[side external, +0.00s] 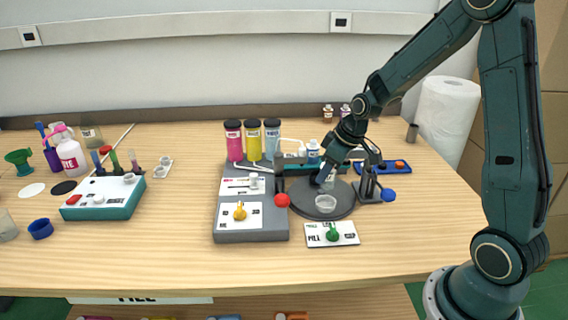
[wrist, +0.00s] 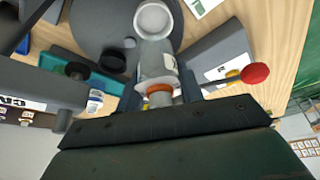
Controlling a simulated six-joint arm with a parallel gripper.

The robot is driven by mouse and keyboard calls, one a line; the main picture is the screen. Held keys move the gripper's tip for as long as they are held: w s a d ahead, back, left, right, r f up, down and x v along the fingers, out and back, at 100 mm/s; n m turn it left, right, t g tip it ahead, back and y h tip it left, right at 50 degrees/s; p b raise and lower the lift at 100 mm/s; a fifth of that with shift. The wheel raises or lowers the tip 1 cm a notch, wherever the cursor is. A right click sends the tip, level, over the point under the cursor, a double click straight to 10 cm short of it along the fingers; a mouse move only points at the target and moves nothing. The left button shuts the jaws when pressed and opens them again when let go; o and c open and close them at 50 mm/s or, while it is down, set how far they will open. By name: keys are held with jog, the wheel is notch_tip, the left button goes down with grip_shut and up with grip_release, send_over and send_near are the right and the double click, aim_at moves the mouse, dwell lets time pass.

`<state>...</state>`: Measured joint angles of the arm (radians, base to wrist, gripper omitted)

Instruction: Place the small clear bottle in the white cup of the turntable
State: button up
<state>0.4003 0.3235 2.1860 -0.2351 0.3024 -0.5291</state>
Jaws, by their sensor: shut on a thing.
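The small clear bottle (wrist: 157,62) is in my gripper (wrist: 160,98), held around its neck by an orange ring. In the side view the bottle (side external: 327,181) hangs below my gripper (side external: 328,166), over the dark round turntable (side external: 299,206). The white cup (side external: 326,203) stands on the turntable's front part. The bottle's lower end looks a little above and behind the cup. In the wrist view the cup (wrist: 153,19) appears just beyond the bottle's base, and the turntable (wrist: 90,25) spreads around it. Exact clearance between bottle and cup cannot be told.
A post with a red ball (side external: 282,200) stands left of the turntable, and one with a blue ball (side external: 389,195) stands right. Pink, yellow and blue cylinders (side external: 253,142) stand behind left. A white card with a green knob (side external: 332,234) lies in front.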

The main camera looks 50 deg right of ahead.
jog(key=shift+f, duration=1.3)
jog(key=shift+f, duration=0.1)
jog(key=shift+f, duration=1.8)
jog(key=shift+f, duration=0.2)
jog(key=o, duration=1)
jog(key=shift+r, duration=0.1)
jog(key=shift+v, duration=6.1)
